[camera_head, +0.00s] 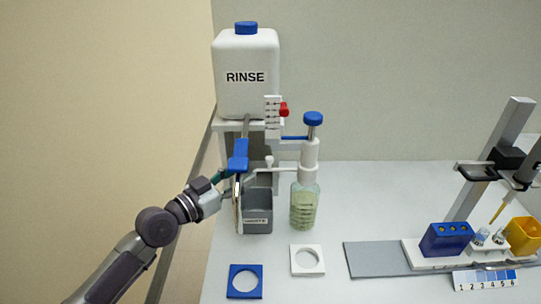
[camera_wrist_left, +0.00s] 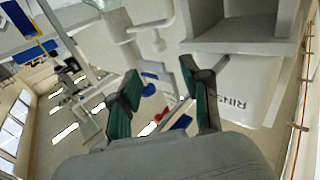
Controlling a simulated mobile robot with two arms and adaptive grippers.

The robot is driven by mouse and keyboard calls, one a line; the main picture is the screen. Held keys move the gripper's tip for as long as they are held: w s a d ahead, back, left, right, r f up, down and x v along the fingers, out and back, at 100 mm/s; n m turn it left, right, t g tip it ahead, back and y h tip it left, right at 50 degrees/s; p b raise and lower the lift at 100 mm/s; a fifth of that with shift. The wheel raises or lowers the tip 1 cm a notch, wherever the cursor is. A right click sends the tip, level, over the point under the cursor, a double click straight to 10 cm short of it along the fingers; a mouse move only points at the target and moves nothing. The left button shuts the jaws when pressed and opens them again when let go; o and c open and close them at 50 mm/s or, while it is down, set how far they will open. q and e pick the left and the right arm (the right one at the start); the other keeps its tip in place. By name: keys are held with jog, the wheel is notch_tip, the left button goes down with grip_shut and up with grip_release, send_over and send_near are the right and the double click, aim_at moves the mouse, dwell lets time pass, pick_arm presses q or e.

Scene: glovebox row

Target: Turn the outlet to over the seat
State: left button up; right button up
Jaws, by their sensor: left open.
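The clear bottle (camera_head: 304,208) of pale green liquid carries a white pump with a blue knob (camera_head: 313,119). Its thin white outlet (camera_head: 285,170) points left, over the grey bin (camera_head: 258,220). Two square plates with round holes lie flat on the table, a white one (camera_head: 295,262) and a blue one (camera_head: 233,285); I cannot tell which is the seat. My left gripper (camera_head: 228,180) is just left of the bin, by a blue part (camera_head: 238,155) under the rinse tank. In the left wrist view the gripper (camera_wrist_left: 165,105) is open with nothing between its green fingers. My right gripper is not in view.
The white RINSE tank (camera_head: 246,85) stands on a shelf behind the bin. A marked white card (camera_head: 272,115) and a red part (camera_head: 284,109) are beside it. A grey slanted stand, blue rack (camera_head: 446,240) and yellow cup (camera_head: 522,236) are at right. The table's front middle is clear.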

aim_at(269, 158)
pick_arm(q)
jog(key=p+x, duration=0.1)
jog(key=x, duration=0.9)
jog(key=shift+w+f, duration=0.15)
grip_shut()
